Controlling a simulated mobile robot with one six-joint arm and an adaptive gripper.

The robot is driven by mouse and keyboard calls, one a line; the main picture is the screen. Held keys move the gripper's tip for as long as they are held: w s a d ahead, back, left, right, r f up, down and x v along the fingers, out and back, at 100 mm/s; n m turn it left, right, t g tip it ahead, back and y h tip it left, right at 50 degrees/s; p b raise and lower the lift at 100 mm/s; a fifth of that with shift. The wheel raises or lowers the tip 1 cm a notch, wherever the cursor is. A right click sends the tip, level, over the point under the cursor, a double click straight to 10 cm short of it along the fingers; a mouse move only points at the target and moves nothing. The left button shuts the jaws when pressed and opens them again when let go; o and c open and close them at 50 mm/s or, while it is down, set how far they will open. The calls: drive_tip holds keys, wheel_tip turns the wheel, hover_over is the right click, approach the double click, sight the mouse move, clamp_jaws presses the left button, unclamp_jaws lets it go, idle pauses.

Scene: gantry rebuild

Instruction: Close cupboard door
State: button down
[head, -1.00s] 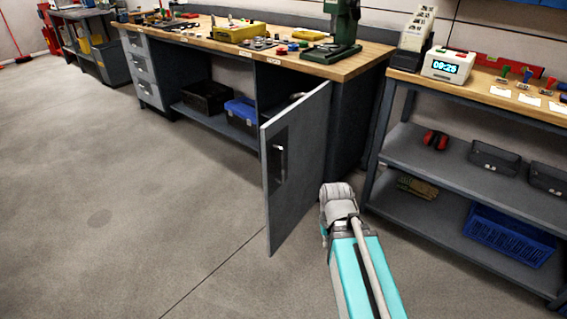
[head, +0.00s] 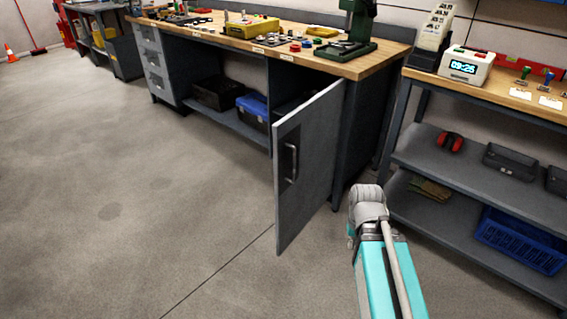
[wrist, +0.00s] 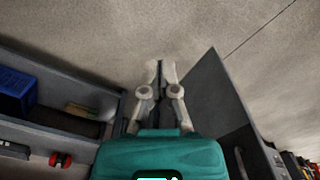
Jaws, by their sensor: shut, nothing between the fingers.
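In the wrist view the door (wrist: 212,110) is a grey panel just right of my gripper (wrist: 160,66). My gripper is shut and empty, its fingers pointing toward the floor and apart from the door as far as I can tell. In the head view my arm is right of the door, and the fingers are hidden there.
A workbench (head: 300,62) holds a green machine (head: 357,25) and small parts. Under it are a black box (head: 218,93) and a blue box (head: 252,106). A shelf unit (head: 425,165) with a blue crate (head: 518,240) stands close on the right. The floor at left is clear.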

sight(282, 160)
drive_tip(key=w+a+m+t+y+b, duration=0.1)
drive_tip(key=w+a+t+y+b, duration=0.3)
drive_tip(key=w+a+y, duration=0.45)
drive_tip(key=w+r+m+t+y+b, duration=0.5)
drive_tip(key=w+r, duration=0.3)
drive_tip(key=w, duration=0.3)
drive_tip(key=shift+a+t+y+b, duration=0.2)
drive_tip(key=shift+t+y+b, duration=0.1)
drive_tip(key=shift+y+b, duration=0.45)
drive_tip(key=shift+w+a, duration=0.1)
drive_tip(key=x, duration=1.4)
